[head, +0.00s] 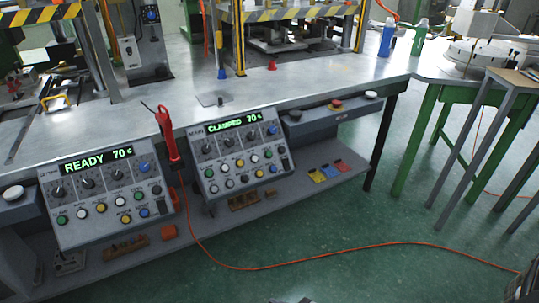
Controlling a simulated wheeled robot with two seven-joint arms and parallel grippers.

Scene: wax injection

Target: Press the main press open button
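Two grey control panels are mounted on the bench front. The left control panel (105,190) shows green text reading READY 70 C. The right control panel (238,155) shows CLAMPED 70. Each has a row of dark knobs and several round buttons in green, white, yellow and blue. The button labels are too small to read, so I cannot tell which one is the main press open button. The press frames (240,40) with yellow-black striped beams stand behind, cut off at the top. Neither gripper can be made out; small dark shapes at the bottom edge are unclear.
A red handheld tool (167,135) hangs between the panels. An orange cable (350,247) crosses the green floor. A green-legged table (430,130) stands right.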

